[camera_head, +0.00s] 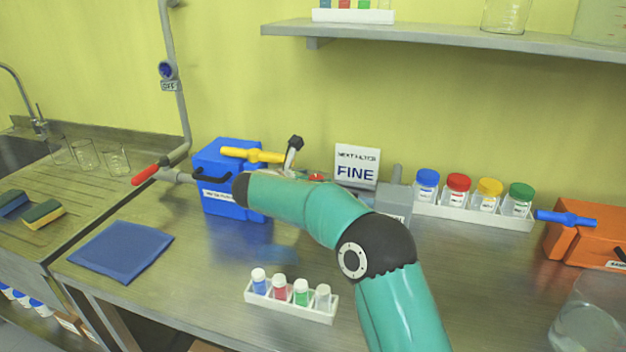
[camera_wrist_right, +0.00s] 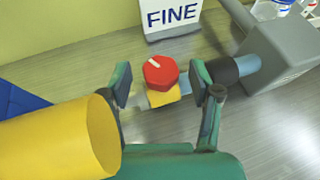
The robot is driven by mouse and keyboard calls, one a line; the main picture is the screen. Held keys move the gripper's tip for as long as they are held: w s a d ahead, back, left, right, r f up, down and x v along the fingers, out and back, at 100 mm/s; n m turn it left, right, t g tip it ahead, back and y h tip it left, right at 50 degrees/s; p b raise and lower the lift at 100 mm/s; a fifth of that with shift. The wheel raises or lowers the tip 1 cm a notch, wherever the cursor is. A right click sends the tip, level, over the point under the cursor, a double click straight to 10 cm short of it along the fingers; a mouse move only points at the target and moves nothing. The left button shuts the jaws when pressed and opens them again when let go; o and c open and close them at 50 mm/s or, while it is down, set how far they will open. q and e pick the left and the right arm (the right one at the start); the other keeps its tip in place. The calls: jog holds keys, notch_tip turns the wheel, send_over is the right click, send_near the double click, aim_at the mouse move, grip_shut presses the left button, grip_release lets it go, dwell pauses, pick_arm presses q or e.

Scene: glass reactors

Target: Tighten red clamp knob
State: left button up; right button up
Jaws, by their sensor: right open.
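The red clamp knob (camera_wrist_right: 160,72) has a white pointer mark on top and sits on a yellow block (camera_wrist_right: 164,96) in the right wrist view. In the head view only a sliver of the knob (camera_head: 316,177) shows above my teal right arm. My right gripper (camera_wrist_right: 161,76) is open, with one finger on each side of the knob and a visible gap on both sides. In the head view my right arm hides most of the clamp. My left gripper is not in view.
A blue box (camera_head: 218,170) stands left of the clamp, with a yellow handle (camera_head: 250,154) near it. A FINE sign (camera_head: 356,166) stands behind. A grey block (camera_head: 393,200) is to the right. A vial rack (camera_head: 290,303) stands in front.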

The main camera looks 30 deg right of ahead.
jog(key=v, duration=1.1)
jog(key=shift+a, duration=0.25)
jog(key=shift+s, duration=0.15)
